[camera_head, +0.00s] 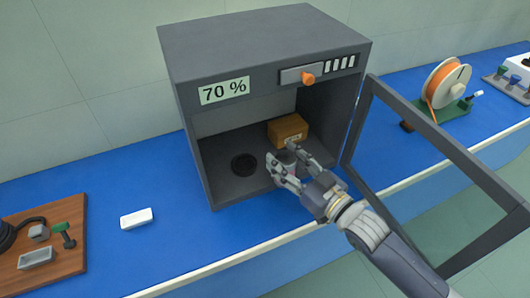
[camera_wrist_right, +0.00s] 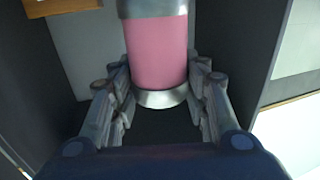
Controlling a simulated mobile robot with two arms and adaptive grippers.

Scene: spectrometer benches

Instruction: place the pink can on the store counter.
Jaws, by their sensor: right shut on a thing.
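The pink can (camera_wrist_right: 158,52) has grey metal ends and stands between the fingers of my right gripper (camera_wrist_right: 157,92) in the wrist view. In the head view my right gripper (camera_head: 281,158) reaches through the open front of the dark grey cabinet (camera_head: 240,55), shut on the can (camera_head: 288,159), which is mostly hidden by the fingers. I cannot tell whether the can touches the cabinet floor. My left gripper is not in view. Which surface is the store counter is unclear; a blue counter (camera_head: 180,262) runs under the cabinet.
A brown box (camera_head: 287,130) sits inside the cabinet, close to my right gripper. A dark round disc (camera_head: 244,165) is on its floor. The framed door (camera_head: 441,140) hangs open to the right, beside my arm. A white block (camera_head: 136,218) and a wooden board (camera_head: 50,270) lie left.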

